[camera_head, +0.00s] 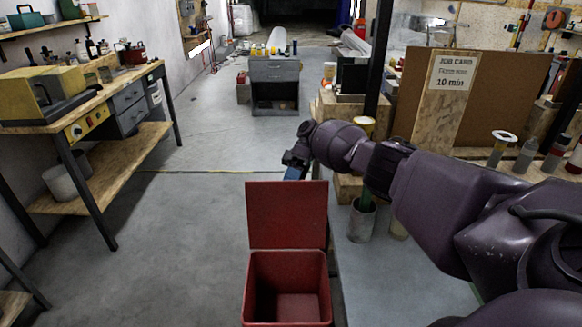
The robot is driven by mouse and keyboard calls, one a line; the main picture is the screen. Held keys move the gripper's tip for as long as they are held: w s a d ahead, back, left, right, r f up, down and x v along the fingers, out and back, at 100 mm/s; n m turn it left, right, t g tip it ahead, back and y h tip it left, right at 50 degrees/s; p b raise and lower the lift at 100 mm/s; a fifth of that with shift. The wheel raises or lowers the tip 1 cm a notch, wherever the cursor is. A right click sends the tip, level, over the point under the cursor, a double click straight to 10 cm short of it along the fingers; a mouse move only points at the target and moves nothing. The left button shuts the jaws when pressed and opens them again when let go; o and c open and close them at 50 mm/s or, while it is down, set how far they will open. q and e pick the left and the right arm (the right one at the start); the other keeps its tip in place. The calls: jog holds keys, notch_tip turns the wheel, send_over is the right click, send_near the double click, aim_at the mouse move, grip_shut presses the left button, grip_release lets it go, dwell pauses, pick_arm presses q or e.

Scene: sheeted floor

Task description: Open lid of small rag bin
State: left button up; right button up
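The small red rag bin (289,316) stands on the floor at the bottom centre of the head view. Its red lid (287,214) is open and stands upright at the bin's back edge. The square inside of the bin shows and looks empty. My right arm reaches in from the right, and my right gripper (296,168) is just above and behind the lid's top edge. A blue part shows at its tip. Whether its fingers are open, or touch the lid, cannot be told. My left gripper is not in view.
A wooden workbench (128,76) with a yellow machine (50,92) stands at the left. A grey cabinet (274,70) is farther back. A brown board with a job card (453,72) and several bottles stand at the right. The floor left of the bin is clear.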

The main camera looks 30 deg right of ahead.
notch_tip(320, 180, up, 20)
jog(key=p, duration=0.1)
dwell(0.5)
jog(key=shift+f, duration=0.1)
